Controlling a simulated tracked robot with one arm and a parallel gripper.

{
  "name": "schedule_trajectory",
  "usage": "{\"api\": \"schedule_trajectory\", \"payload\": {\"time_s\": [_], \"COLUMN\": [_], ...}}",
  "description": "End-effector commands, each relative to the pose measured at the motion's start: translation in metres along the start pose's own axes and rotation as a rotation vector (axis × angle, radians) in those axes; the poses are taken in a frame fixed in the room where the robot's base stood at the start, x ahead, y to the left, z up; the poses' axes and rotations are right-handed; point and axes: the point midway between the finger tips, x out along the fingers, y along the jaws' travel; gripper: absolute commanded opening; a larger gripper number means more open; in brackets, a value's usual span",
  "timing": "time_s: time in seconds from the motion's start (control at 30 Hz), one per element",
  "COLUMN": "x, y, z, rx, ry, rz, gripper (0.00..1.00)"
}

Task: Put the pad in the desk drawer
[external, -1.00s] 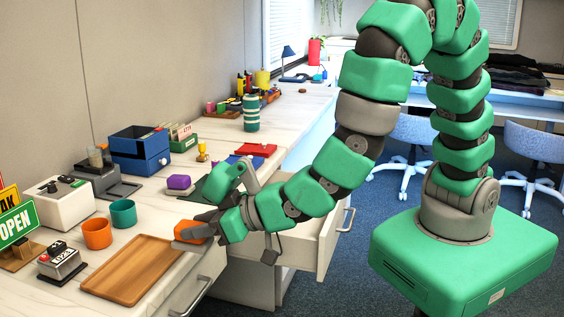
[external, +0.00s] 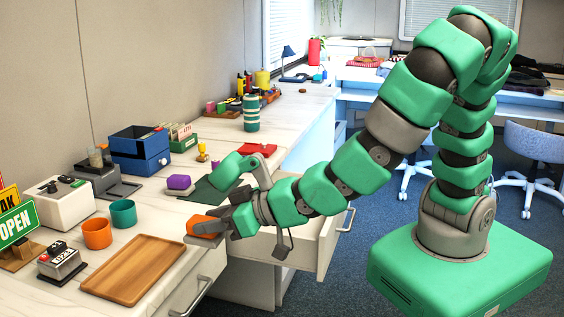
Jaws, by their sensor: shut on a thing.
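Whether the pad clears the desk top is hard to tell. The desk drawer (external: 332,238) is pulled open to the right of my gripper, under the desk top. My forearm passes over the drawer and hides much of its inside.
A wooden tray (external: 135,270), an orange cup (external: 97,234) and a teal cup (external: 123,214) stand at the front left. A blue box (external: 139,150) stands farther back.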

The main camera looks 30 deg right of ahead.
Motion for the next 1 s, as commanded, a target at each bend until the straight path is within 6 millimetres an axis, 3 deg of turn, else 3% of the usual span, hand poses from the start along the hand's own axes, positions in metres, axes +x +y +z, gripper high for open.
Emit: {"api": "schedule_trajectory", "payload": {"time_s": [0.17, 0.5, 1.0], "x": [0.019, 0.055, 0.076], "y": [0.034, 0.127, 0.281], "z": [-0.015, -0.046, -0.084], "rx": [0.031, 0.104, 0.207], "ry": [-0.003, -0.015, -0.013], "rz": [0.060, 0.210, 0.427], "gripper": [0.15, 0.15, 0.15]}}
